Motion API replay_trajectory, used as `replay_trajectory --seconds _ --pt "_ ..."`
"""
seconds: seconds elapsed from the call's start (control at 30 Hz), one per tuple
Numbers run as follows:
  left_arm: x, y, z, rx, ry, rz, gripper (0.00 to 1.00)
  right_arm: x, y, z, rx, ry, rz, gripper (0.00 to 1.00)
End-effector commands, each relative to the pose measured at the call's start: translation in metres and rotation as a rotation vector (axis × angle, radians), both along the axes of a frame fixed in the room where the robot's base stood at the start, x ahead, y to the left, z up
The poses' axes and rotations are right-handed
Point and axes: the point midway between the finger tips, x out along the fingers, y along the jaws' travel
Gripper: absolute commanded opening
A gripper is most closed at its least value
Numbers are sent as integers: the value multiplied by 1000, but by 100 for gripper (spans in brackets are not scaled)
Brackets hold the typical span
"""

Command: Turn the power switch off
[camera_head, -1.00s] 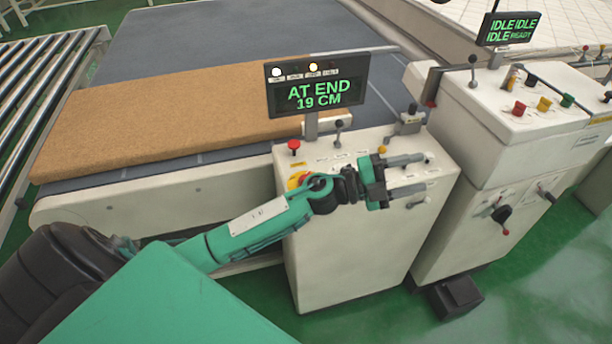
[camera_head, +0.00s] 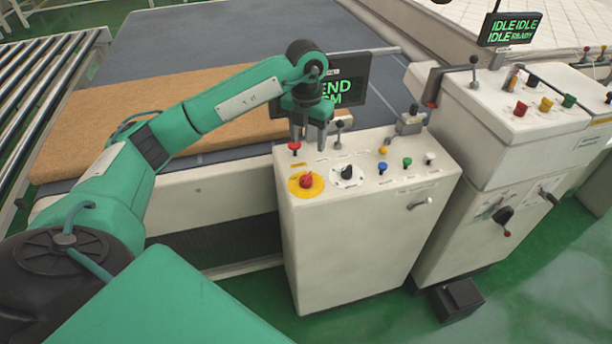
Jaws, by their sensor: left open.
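The near white control cabinet (camera_head: 350,250) carries several controls on its sloped top. A red knob on a yellow disc (camera_head: 305,182) sits at its front left. A black rotary knob on a white disc (camera_head: 347,174) is just right of it. The labels are too small to read, so I cannot tell which control is the power switch. My left gripper (camera_head: 309,139) is open and empty, fingers pointing down, above the back left of the cabinet top. Its left finger overlaps the red button (camera_head: 294,147) in the picture; contact is unclear. My right gripper is not in view.
Blue, green, white and yellow buttons and small levers (camera_head: 339,134) share the cabinet top. A display (camera_head: 350,88) behind is partly hidden by my arm. A tan mattress (camera_head: 90,125) lies on the conveyor at left. A second cabinet (camera_head: 490,180) stands at right.

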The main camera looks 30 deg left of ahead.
Motion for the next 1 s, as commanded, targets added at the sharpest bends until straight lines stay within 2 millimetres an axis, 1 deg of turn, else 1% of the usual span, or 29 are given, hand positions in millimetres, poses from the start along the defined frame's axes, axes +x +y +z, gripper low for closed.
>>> replay_trajectory --seconds 0.07,0.13,0.27,0.5,0.7,0.83,1.0 --pt "0 5 0 21 6 10 56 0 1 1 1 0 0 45" --pt "-1 6 -5 24 8 11 56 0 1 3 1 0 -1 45" --pt "-2 6 -24 22 11 10 56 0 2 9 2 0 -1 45" --pt "-2 5 -75 20 11 10 56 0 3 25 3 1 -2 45" --pt "-2 5 -111 19 10 9 56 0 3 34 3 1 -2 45" --pt "-1 5 -127 18 8 8 56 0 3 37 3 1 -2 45" --pt "-1 5 -136 19 5 7 56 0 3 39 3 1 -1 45"
